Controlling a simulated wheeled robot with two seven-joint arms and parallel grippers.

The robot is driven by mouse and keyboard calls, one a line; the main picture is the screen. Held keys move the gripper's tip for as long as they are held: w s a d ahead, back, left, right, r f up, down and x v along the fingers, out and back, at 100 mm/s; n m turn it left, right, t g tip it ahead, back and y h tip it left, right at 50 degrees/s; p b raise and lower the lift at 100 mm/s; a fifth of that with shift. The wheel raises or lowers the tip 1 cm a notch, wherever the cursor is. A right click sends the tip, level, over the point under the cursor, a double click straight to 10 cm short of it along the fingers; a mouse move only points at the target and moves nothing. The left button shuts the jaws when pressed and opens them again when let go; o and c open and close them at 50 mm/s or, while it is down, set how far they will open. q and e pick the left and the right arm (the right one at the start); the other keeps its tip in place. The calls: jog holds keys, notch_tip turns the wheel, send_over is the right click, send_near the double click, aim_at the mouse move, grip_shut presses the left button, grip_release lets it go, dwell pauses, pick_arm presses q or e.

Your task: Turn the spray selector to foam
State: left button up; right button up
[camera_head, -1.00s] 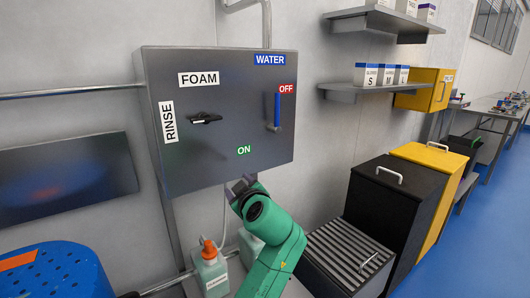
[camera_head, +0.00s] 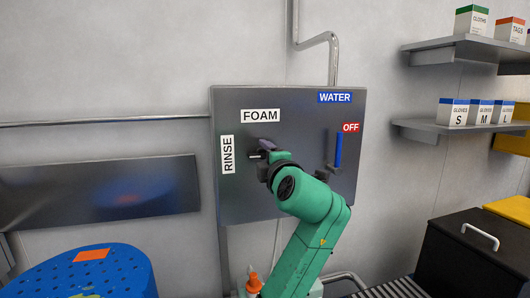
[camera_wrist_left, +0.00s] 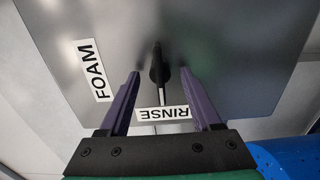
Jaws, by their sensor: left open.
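The grey control panel (camera_head: 290,200) on the wall carries the FOAM label (camera_head: 260,116) at the top and the RINSE label (camera_head: 227,155) on the left. The black spray selector (camera_wrist_left: 157,66) shows in the left wrist view, with its white-marked end toward the RINSE label (camera_wrist_left: 162,113). My left gripper (camera_head: 265,147) is at the selector and largely hides it in the head view. In the wrist view its purple fingers (camera_wrist_left: 160,74) are open, one on each side of the selector, with gaps visible. My right gripper is not in view.
A blue water lever (camera_head: 338,150) stands upright beneath the OFF label (camera_head: 351,127), right of my left arm. An orange-topped bottle (camera_head: 253,284) is below the panel. A blue perforated tub (camera_head: 120,272) is at lower left. Shelves with boxes (camera_head: 452,112) are at right.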

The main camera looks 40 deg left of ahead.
pick_arm(q)
jog(key=shift+w+a, duration=0.1)
jog(key=shift+a, duration=0.1)
jog(key=shift+d, duration=0.15)
grip_shut()
jog(key=shift+f+m, duration=0.1)
jog(key=shift+m, duration=0.3)
jog(key=m, duration=1.7)
jog(key=shift+p, duration=0.3)
